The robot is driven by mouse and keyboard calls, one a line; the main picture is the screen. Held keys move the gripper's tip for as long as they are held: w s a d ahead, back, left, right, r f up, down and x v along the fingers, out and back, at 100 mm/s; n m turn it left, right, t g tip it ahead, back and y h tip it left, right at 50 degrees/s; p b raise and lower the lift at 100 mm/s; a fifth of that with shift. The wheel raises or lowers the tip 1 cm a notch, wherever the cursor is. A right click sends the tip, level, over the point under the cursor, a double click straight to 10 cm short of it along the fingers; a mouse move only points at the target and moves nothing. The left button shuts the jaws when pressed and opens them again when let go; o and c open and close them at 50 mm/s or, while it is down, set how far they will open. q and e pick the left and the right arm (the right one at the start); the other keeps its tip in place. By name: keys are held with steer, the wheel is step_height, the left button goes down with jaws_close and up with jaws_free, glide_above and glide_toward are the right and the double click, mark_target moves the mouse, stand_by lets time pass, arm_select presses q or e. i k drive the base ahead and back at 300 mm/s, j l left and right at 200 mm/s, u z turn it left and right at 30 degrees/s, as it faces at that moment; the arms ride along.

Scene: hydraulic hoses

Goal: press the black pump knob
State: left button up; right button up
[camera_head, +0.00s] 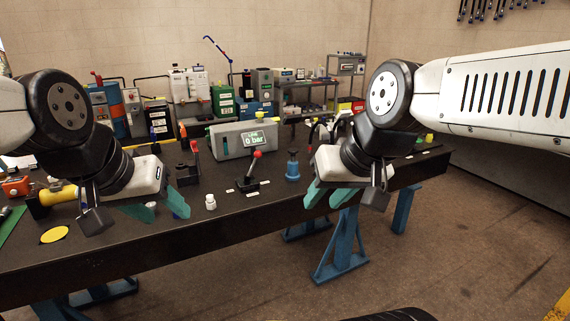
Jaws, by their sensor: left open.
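A dark knob (292,154) tops a small blue pump body (292,170) that stands upright on the dark workbench (235,215), right of centre. My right gripper (329,196) is to the right of and nearer than the pump, above the bench's front edge. Its teal fingers are apart with nothing seen between them. My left gripper (160,207) is further left over the bench, open, with teal fingers apart. Neither gripper touches the knob.
A grey box (228,145) reads 0 bar behind the pump. A red-knobbed lever (255,160) stands left of the pump. A small white bottle (211,202) and a yellow disc (54,234) are nearer the front. Canisters line the back wall.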

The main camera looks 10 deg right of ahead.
mark_target(292, 151)
steer(key=i+l, duration=1)
steer(key=i, duration=0.2)
